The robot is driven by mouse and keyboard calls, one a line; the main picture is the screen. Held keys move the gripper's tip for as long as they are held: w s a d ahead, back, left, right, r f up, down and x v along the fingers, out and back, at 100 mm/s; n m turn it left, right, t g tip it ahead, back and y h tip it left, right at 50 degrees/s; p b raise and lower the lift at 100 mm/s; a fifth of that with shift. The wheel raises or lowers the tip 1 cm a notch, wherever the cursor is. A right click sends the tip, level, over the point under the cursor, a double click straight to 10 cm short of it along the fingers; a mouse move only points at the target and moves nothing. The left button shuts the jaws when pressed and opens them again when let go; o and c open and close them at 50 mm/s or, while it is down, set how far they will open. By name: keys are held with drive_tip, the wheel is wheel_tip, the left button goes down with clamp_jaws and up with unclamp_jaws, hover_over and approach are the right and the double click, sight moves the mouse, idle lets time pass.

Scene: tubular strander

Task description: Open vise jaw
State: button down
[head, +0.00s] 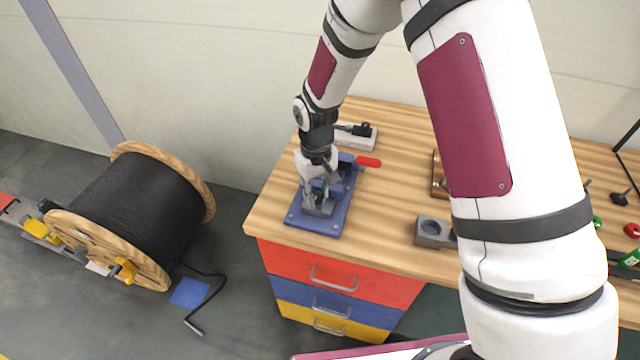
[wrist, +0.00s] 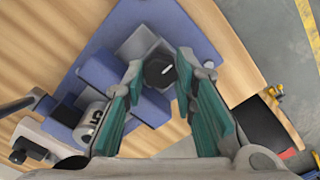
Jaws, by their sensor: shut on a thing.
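The vise has a blue base plate (head: 325,217) bolted down near the left end of the workbench, with a grey jaw block (head: 318,207) on its near part and a red-tipped handle (head: 369,162) pointing right. My gripper (head: 317,192) reaches down onto the vise from above. In the wrist view its teal-padded fingers (wrist: 160,74) stand apart, with a dark hexagonal piece on the grey vise jaw (wrist: 138,44) between their tips. The fingers are shut on the vise jaw; the exact contact is partly hidden by the fingers.
The wooden workbench (head: 400,185) has red, blue and yellow drawers below. A grey block with a round hole (head: 432,231) sits to the right of the vise, and a light fixture (head: 357,136) stands behind it. A black cable spool (head: 133,210) stands on the floor at left.

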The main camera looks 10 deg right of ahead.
drive_tip(key=shift+w+d, duration=0.1)
drive_tip(key=shift+w, duration=0.05)
drive_tip(key=c, duration=1.6)
unclamp_jaws()
wheel_tip(320, 180, up, 12)
drive_tip(key=shift+r, duration=0.1)
wheel_tip(320, 180, up, 9)
drive_tip(key=m+t, duration=0.1)
hover_over(318, 194)
drive_tip(key=s+d, duration=0.3)
drive_tip(key=d, duration=0.1)
drive_tip(key=s+d+r+m+t, duration=0.1)
drive_tip(key=s+d+r+t, duration=0.1)
drive_tip(key=s+d+r, duration=0.3)
drive_tip(key=s+d+r+m+t, duration=0.1)
drive_tip(key=s+d+r, duration=0.2)
drive_tip(key=s+r, duration=0.35)
drive_tip(key=shift+m+t, duration=0.8)
drive_tip(key=s, duration=0.3)
drive_tip(key=s+d, duration=0.1)
drive_tip(key=s, duration=0.2)
drive_tip(key=s+d+r, duration=0.1)
drive_tip(key=s, duration=0.2)
drive_tip(key=shift+s, duration=0.4)
